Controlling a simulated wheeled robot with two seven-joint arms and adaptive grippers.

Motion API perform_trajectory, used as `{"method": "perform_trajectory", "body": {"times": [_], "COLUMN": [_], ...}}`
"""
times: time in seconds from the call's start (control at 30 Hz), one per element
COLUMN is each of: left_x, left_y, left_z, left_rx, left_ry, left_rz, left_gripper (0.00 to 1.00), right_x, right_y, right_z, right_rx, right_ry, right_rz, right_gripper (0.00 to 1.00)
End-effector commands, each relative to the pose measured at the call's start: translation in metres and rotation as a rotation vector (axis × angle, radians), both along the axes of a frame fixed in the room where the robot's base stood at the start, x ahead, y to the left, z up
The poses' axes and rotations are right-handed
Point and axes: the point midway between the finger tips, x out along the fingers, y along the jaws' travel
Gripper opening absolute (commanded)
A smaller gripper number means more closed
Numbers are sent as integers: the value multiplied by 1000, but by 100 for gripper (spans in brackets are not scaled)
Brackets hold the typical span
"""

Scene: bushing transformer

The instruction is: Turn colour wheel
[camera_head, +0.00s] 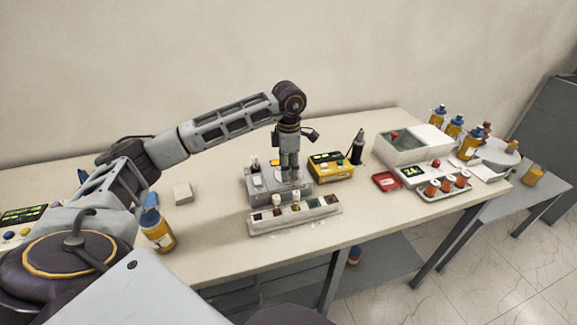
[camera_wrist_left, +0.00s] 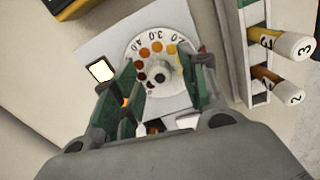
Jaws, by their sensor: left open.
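The colour wheel (camera_wrist_left: 153,50) is a white disc with printed numbers, a ring of orange to dark brown dots and a central knob. It sits on a grey box (camera_head: 259,196) on the table. My left gripper (camera_head: 289,177) points down over this box and mostly hides the wheel in the head view. In the left wrist view, its open fingers (camera_wrist_left: 162,78) stand on both sides of the wheel's knob. I cannot tell whether they touch the wheel. A lit pale square window (camera_wrist_left: 101,70) lies left of the wheel. My right gripper is not in view.
A rack (camera_head: 296,217) with white-capped vials stands just in front of the box. A yellow meter (camera_head: 331,166) and a dark bottle-like tool (camera_head: 357,147) are close on the right. A blue-capped bottle (camera_head: 157,230) stands at the left front. The table between this bottle and the box is clear.

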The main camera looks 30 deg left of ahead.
Motion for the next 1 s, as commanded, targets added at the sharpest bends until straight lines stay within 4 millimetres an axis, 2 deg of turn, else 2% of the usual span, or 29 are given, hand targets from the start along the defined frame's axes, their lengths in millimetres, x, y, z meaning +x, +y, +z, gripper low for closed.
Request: {"method": "perform_trajectory", "body": {"times": [0.27, 0.47, 1.0], "left_x": [0, 0, -1], "left_y": [0, -1, -2], "left_z": [2, 16, 91], "left_rx": [-1, -1, -1], "left_ry": [1, -1, -2], "left_rz": [0, -1, 0], "left_gripper": [43, 43, 43], "right_x": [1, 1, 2], "right_y": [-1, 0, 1], "right_z": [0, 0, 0], "right_rx": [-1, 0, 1], "right_ry": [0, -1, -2], "right_rz": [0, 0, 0], "right_gripper": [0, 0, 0]}}
